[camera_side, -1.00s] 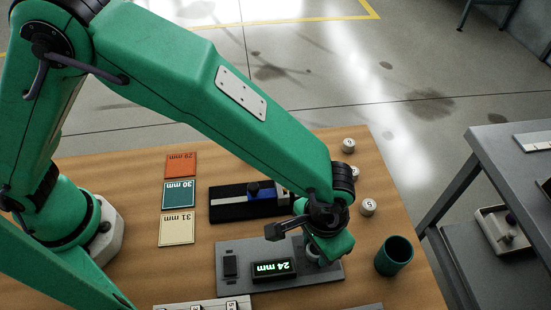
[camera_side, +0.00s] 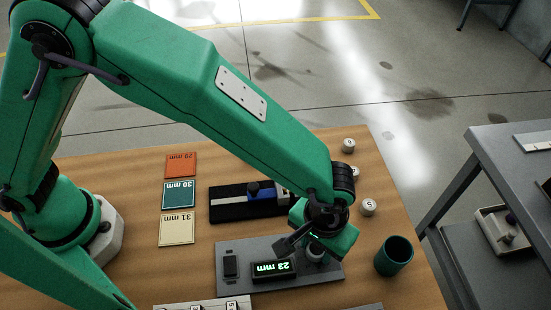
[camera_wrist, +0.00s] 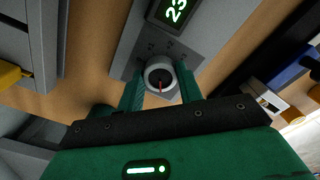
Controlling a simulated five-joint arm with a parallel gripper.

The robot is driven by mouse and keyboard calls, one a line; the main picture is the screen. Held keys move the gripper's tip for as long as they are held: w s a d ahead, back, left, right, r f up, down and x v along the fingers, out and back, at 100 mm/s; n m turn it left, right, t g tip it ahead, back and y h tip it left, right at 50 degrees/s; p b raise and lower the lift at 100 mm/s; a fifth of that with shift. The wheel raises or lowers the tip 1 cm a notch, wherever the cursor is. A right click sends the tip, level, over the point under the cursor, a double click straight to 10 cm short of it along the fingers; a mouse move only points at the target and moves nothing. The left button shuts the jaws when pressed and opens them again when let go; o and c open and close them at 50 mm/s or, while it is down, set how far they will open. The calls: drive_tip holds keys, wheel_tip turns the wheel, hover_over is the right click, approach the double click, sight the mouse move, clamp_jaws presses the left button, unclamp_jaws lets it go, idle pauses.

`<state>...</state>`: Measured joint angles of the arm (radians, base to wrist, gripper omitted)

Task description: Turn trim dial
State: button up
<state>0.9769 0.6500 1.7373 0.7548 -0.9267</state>
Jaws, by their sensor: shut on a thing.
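The trim dial (camera_wrist: 161,80) is a round light-grey knob with a dark face and a red pointer line. It sits on a grey panel (camera_side: 235,288) with a lit display (camera_side: 273,269) that reads 23 mm; the display also shows in the wrist view (camera_wrist: 175,10). My gripper (camera_wrist: 161,88) is shut on the dial, with a green finger at each side of it. In the side view my gripper (camera_side: 314,248) covers part of the panel's right end, and the dial is partly hidden below it.
A dark switch (camera_side: 230,266) is on the panel's left. A black fixture with a blue slider (camera_side: 262,190) lies behind the panel. Orange (camera_side: 180,165), teal (camera_side: 180,194) and cream (camera_side: 177,230) plates lie left. A green cup (camera_side: 394,256) stands right, near small round weights (camera_side: 368,207).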

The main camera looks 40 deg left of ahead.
sight(317, 248)
drive_tip(key=o, duration=1)
drive_tip(key=shift+r, duration=0.1)
drive_tip(key=shift+r, duration=3.85)
